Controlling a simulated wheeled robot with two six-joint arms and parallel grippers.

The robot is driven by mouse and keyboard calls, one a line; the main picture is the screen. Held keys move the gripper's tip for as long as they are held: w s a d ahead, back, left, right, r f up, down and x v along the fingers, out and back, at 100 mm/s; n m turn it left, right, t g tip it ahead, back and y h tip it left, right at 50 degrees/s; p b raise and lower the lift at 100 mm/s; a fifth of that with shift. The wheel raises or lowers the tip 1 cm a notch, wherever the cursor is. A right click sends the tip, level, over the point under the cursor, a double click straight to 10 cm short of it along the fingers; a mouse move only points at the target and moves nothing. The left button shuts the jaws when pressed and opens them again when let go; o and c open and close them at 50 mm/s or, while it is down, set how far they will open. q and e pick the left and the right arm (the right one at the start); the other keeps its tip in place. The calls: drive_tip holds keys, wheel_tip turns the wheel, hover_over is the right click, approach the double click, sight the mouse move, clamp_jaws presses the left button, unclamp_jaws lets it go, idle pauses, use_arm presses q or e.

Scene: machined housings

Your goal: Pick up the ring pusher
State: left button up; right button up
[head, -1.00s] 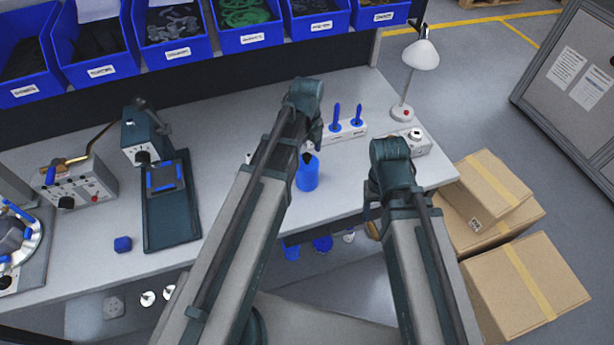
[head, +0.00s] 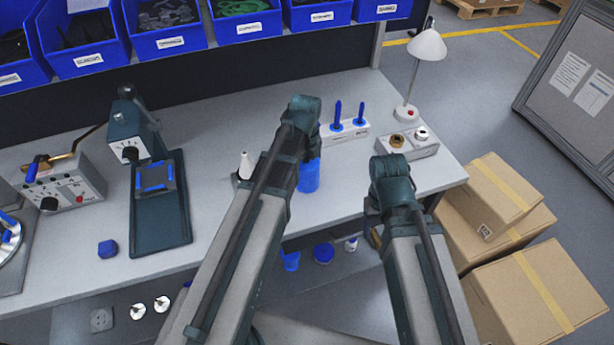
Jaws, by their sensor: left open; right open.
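A blue upright cylinder (head: 309,176) stands on the grey bench in the head view; it looks like the ring pusher, though I cannot be sure. Its upper left part is covered by my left arm. My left gripper (head: 311,150) is at the top of this cylinder, mostly hidden by its own wrist; it is open. I cannot tell whether the fingers touch the cylinder. My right gripper (head: 372,222) is open and empty near the bench's front edge, to the right of the cylinder and mostly hidden behind its wrist.
A white cone (head: 245,166) stands left of my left arm. A white rack (head: 345,133) with blue upright tools and a grey block (head: 408,146) stand behind. A lamp (head: 427,48) is at back right, a dark press (head: 158,210) at left. Cardboard boxes (head: 530,290) lie right.

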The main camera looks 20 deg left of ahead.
use_arm(q)
drive_tip(key=shift+f, duration=0.15)
use_arm(e)
drive_tip(key=shift+f, duration=0.2)
use_arm(q)
drive_tip(key=c, duration=1.2)
drive_tip(key=shift+o, duration=0.2)
